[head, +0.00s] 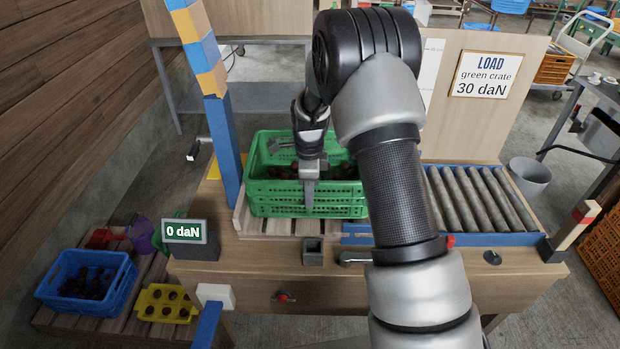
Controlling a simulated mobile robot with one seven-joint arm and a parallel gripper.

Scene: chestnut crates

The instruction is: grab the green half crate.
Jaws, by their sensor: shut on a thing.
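The green half crate (268,201) stands on a slatted wooden platform on the workbench, left of the rollers. It is a slotted plastic crate, and dark chestnuts show inside it. The arm hides the crate's right side, and the far finger is hard to make out.
A blue post (223,150) rises close to the crate's left. A roller conveyor (480,198) lies to the right. A display (184,231) reads 0 daN. A sign (485,75) reads "LOAD green crate 30 daN". A blue crate (112,298) and yellow tray (166,318) sit lower left.

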